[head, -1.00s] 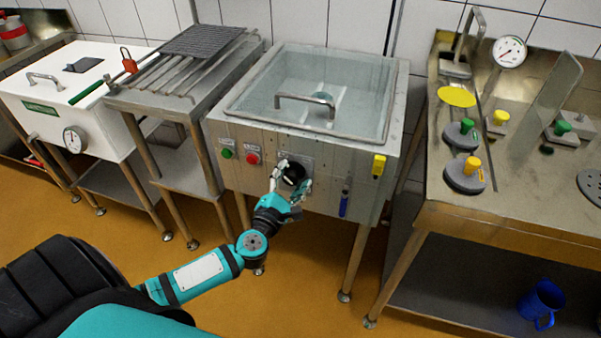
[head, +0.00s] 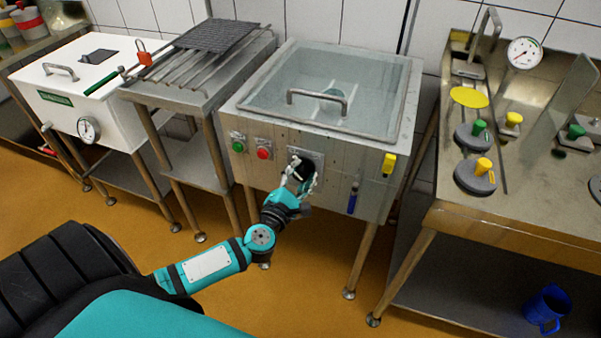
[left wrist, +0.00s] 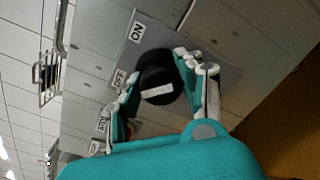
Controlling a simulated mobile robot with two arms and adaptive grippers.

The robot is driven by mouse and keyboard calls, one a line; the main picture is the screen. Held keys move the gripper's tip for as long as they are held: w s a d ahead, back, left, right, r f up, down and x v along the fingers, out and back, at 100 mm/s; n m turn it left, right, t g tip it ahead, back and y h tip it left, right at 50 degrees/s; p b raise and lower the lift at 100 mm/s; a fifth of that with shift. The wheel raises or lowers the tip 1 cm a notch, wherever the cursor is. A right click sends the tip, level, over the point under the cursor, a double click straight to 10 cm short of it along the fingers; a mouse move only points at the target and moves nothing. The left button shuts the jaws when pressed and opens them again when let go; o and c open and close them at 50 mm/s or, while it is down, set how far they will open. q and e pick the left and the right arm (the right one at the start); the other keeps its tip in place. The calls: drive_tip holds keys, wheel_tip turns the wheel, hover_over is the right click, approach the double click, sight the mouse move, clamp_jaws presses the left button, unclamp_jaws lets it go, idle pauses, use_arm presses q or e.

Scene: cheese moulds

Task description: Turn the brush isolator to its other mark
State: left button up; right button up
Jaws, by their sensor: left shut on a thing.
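The brush isolator is a black round knob (head: 304,169) on the front of the steel wash tank (head: 270,123). In the left wrist view the knob (left wrist: 157,72) has a white bar on its face, lying nearly level in the picture. An ON label (left wrist: 138,30) is above it and an OFF label (left wrist: 118,79) to its left; the bar's left end points roughly to the OFF side. My left gripper (head: 302,180) is shut on the knob, one finger on each side, also in the left wrist view (left wrist: 158,93). My right gripper is out of view.
Left of the knob are a green button (head: 238,146) and a red button (head: 264,153). A yellow part (head: 389,164) and a blue handle (head: 352,200) are to its right. A steel bench (head: 450,190) stands at the right, a rack table (head: 160,97) at the left.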

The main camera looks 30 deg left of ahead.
use_arm(q)
drive_tip(key=shift+r+m+p, duration=0.2)
drive_tip(key=shift+m+p, duration=0.3)
drive_tip(key=shift+p, duration=0.2)
drive_tip(key=m+p, duration=0.6)
drive_tip(key=p, duration=0.1)
drive_tip(key=shift+m+g, duration=0.3)
drive_tip(key=shift+m, duration=0.1)
drive_tip(key=m+p, duration=0.3)
drive_tip(key=m, duration=0.1)
drive_tip(key=shift+f+p, duration=0.1)
drive_tip(key=shift+p, duration=0.3)
drive_tip(key=m+p, duration=0.1)
drive_tip(key=m, duration=0.2)
drive_tip(key=shift+w+y+p, duration=0.1)
drive_tip(key=shift+y+p, duration=0.2)
drive_tip(key=shift+y, duration=0.1)
drive_tip(key=shift+f+m+p, duration=0.1)
drive_tip(key=shift+m+p, duration=0.3)
drive_tip(key=shift+m, duration=0.6)
drive_tip(key=o, duration=1.2)
drive_tip(key=shift+f, duration=0.1)
